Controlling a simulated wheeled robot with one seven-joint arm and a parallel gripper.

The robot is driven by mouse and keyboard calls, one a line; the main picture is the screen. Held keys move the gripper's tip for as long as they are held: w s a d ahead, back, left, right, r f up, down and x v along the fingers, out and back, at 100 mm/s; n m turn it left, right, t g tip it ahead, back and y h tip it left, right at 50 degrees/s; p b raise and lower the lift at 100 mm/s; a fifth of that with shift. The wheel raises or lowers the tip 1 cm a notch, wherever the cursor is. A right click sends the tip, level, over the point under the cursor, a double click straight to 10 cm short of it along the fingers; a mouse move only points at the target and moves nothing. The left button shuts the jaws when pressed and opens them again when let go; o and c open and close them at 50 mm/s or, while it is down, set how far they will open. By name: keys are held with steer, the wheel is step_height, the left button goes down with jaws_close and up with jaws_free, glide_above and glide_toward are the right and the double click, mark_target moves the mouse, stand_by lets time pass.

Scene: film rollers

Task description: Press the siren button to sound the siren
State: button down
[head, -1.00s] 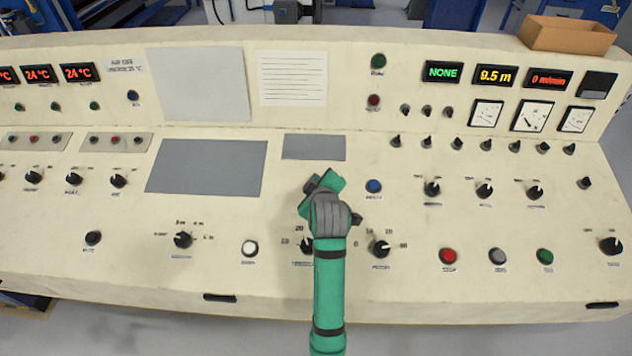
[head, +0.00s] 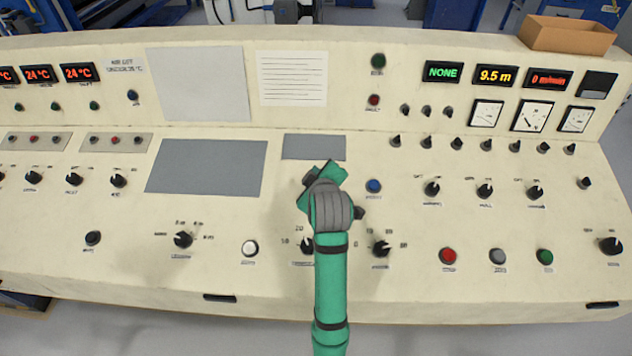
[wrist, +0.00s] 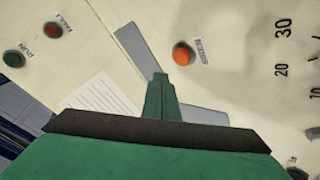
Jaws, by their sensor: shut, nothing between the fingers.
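The siren button (wrist: 182,55) is a round orange button with a dark rim in the wrist view, with a SIREN label beside it on the cream desk. In the head view my gripper and wrist hide it. My gripper (wrist: 158,78) is shut and empty, its green tip pointing at the desk. In the wrist view the tip shows below and left of the button, over the small grey panel, and apart from the button in the picture. In the head view my gripper (head: 325,180) is just below that panel. Its height above the desk is hard to tell.
The small grey panel (head: 313,147) lies flat above my gripper. A blue button (head: 373,186) is close on the right. A dial knob (head: 380,248) and another knob (head: 306,245) flank my forearm. A white button (head: 250,248) is lower left. An upright back panel rises behind.

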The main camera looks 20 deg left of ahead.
steer(key=shift+s+d+r, duration=0.1)
steer(key=shift+s+r, duration=0.05)
steer(key=shift+r, duration=0.45)
steer(key=shift+s+r, duration=0.1)
steer(key=shift+r, duration=0.45)
